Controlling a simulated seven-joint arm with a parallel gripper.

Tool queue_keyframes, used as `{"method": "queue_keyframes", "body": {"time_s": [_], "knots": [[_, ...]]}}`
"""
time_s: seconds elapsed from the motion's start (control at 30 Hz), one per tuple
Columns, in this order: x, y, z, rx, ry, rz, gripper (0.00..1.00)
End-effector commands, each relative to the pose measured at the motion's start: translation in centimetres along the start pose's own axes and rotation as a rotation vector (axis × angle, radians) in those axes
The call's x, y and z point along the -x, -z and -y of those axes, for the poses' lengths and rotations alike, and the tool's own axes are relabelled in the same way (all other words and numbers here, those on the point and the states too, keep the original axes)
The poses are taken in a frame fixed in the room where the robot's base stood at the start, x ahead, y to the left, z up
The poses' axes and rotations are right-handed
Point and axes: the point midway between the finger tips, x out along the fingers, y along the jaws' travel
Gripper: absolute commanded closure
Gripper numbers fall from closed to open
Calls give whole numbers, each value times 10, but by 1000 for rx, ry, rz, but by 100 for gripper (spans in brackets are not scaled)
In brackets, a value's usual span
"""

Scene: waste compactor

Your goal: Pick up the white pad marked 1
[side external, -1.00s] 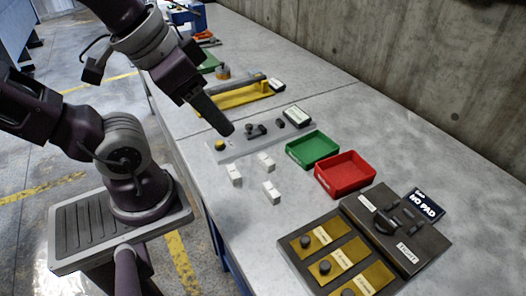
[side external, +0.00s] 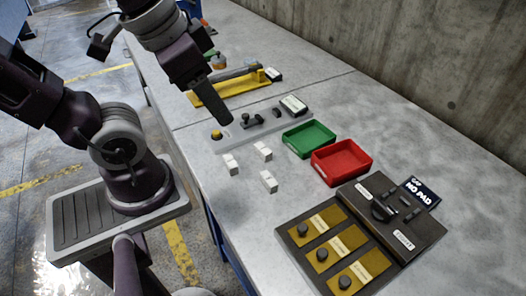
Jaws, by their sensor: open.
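Three small white pads stand on the grey table: a left one (side external: 230,164), an upper right one (side external: 263,151) and a lower right one (side external: 269,182). Their markings are too small to read, so I cannot tell which is marked 1. My gripper (side external: 221,112) hangs above the table, up and left of the pads and apart from them. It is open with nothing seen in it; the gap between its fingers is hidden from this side.
A green tray (side external: 308,150) and a red tray (side external: 341,175) sit right of the pads. A dark panel with yellow plates and knobs (side external: 291,224) lies in front. A yellow tool (side external: 214,97) lies behind my gripper.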

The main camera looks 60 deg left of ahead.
Motion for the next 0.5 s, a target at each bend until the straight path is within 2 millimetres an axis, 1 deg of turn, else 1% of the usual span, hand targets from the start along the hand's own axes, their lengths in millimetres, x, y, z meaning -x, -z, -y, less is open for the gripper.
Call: {"method": "queue_keyframes", "body": {"time_s": [0.07,0.17,0.27,0.3,0.37,0.4,0.47,0.5], "knots": [[-15,12,6,-120,27,134,52],[-44,30,15,-318,83,329,52],[-83,46,22,-536,150,526,52],[-102,51,24,-627,179,606,52],[-131,57,26,-767,228,725,52],[-152,59,26,-861,263,802,52],[-184,61,27,-1000,319,916,52],[-204,61,28,-1089,358,983,52]]}}
